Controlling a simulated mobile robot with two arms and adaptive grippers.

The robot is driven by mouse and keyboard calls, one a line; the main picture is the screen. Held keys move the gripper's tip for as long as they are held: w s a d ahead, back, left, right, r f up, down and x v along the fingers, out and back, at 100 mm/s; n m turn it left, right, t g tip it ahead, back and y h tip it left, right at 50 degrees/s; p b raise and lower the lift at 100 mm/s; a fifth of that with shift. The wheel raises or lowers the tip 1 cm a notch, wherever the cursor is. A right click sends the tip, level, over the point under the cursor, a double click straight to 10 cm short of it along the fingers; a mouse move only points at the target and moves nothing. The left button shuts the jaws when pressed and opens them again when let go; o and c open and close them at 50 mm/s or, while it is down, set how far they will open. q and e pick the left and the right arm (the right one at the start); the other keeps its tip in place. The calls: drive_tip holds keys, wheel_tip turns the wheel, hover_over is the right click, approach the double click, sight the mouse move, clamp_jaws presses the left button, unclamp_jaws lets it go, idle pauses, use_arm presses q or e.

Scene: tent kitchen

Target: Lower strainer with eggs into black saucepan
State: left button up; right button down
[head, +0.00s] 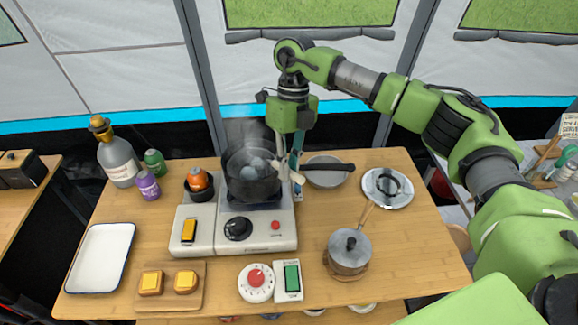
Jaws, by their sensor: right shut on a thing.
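The black saucepan (245,190) stands on the hot plate of a grey stove unit (270,228), with steam above it. Pale rounded eggs (256,169) show within the pan's mouth. The strainer's basket is hard to tell apart from the dark pan, so I cannot tell how deep it sits. A cream-coloured handle piece (287,172) sticks out at the pan's right rim. My right gripper (290,160) comes down from above at that rim and is shut on the strainer's handle, with its fingers partly hidden. My left gripper is not in view.
A grey pan with black handle (322,178) stands right of the stove. A lidded pot (350,262) and a plate (388,187) are further right. A timer (256,282), toast board (195,283), white tray (100,257) and bottles (118,165) surround the stove.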

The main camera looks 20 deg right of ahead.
drive_tip(key=shift+f+b, duration=0.4)
drive_tip(key=shift+f, duration=0.2)
idle(0.3)
drive_tip(key=c, duration=2)
unclamp_jaws()
drive_tip(key=shift+o, duration=0.2)
drive_tip(key=v, duration=1.2)
drive_tip(key=shift+f, duration=0.1)
